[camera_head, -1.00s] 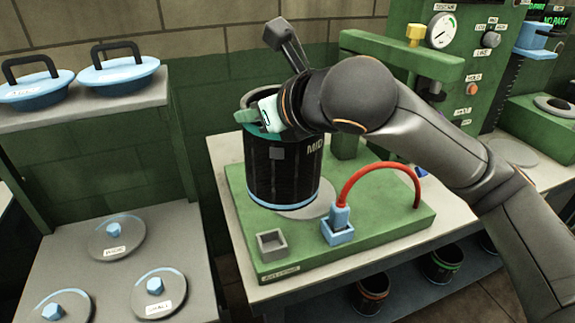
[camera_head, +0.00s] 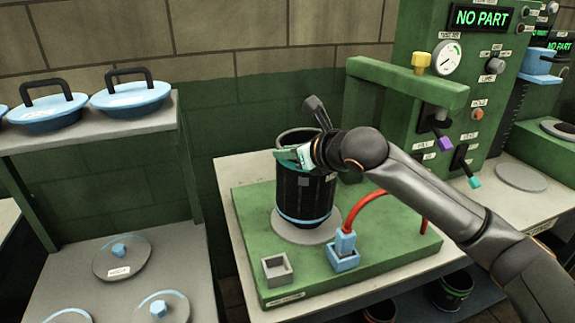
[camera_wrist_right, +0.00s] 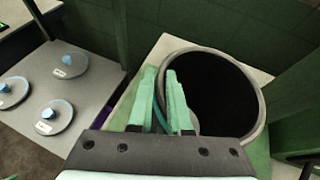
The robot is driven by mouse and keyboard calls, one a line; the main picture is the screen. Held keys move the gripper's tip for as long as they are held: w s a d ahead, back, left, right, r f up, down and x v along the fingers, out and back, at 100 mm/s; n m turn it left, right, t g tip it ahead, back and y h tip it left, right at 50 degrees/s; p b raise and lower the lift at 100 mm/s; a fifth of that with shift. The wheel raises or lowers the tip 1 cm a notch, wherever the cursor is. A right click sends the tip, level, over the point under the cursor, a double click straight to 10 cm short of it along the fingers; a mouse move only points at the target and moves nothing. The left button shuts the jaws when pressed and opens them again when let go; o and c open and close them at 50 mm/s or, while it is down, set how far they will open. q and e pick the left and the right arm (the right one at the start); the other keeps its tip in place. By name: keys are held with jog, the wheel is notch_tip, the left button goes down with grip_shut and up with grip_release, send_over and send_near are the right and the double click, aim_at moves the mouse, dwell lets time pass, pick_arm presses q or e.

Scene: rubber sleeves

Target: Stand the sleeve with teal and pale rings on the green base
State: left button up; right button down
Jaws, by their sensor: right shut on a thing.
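The sleeve (camera_head: 303,195) is black, with a teal ring near its top and a pale blue ring at its bottom. It is upright over the grey round plate (camera_head: 305,237) on the green base (camera_head: 390,258); I cannot tell whether its bottom touches the plate. My left gripper is not in view.
A red hose (camera_head: 373,205) rises from a blue socket (camera_head: 343,260) right of the sleeve. A small grey square holder (camera_head: 277,269) is at the base's front. A green press arm (camera_head: 408,84) stands behind right. Lidded shelves (camera_head: 85,128) are at left.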

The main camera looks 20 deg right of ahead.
aim_at(288, 189)
jog(key=shift+w+d+f, duration=0.1)
jog(key=shift+w+f, duration=0.05)
jog(key=shift+f, duration=1.4)
jog(key=c, duration=1.3)
grip_release()
jog(key=shift+f, duration=0.25)
jog(key=o, duration=0.5)
jog(key=shift+c, duration=0.2)
jog(key=v, duration=1.2)
